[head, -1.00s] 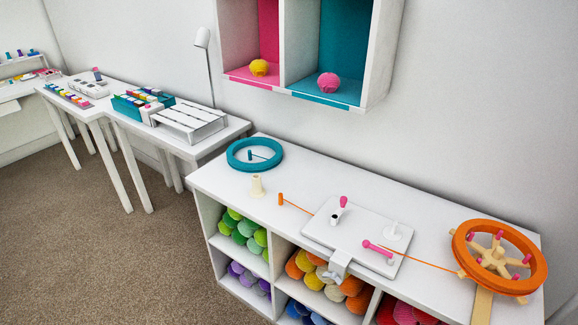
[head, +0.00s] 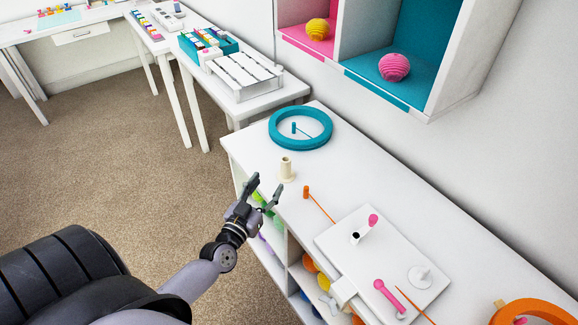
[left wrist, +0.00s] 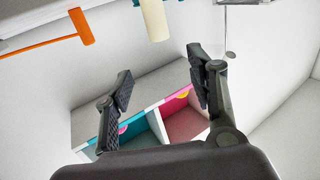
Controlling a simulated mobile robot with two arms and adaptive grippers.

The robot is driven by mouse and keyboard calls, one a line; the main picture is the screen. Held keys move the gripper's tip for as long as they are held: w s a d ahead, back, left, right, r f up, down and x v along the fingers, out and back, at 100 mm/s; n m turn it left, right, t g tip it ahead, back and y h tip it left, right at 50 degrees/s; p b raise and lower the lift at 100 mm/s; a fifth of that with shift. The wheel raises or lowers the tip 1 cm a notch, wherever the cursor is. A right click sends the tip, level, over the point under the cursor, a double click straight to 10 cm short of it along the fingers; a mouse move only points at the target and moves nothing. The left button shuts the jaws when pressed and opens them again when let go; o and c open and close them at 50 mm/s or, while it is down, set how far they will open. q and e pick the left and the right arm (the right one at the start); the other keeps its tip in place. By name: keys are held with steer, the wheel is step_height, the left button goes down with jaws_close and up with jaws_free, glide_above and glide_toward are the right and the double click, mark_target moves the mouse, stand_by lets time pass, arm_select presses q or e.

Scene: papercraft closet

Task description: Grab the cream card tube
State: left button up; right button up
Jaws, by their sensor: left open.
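The cream card tube (head: 287,170) stands upright on the white cabinet top, near its left front edge and just in front of the teal ring. It has a wider foot. My left gripper (head: 265,190) is open and empty, in front of the tube and slightly left of it, with its fingers apart from it. My right gripper is not in view.
A teal ring (head: 300,128) lies behind the tube. A white board (head: 372,270) with pink handles is farther right. Wall cubbies (head: 455,60) hang above.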

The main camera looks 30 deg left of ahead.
arm_select(q)
glide_toward(286, 159)
steer(key=w, duration=0.1)
steer(key=w+r, duration=0.1)
steer(key=w, duration=0.1)
steer(key=shift+w+d+r, duration=0.1)
steer(key=shift+w+d, duration=0.05)
steer(key=shift+w, duration=0.4)
steer(key=w, duration=0.3)
steer(key=w+a, duration=0.1)
steer(key=w, duration=0.1)
steer(key=shift+f+b, duration=0.3)
steer(key=shift+b, duration=0.05)
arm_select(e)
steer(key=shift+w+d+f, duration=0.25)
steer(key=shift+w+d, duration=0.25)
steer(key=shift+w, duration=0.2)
arm_select(q)
steer(key=shift+c, duration=0.7)
steer(key=c, duration=0.8)
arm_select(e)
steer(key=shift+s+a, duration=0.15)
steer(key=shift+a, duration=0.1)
arm_select(q)
steer(key=shift+r, duration=0.15)
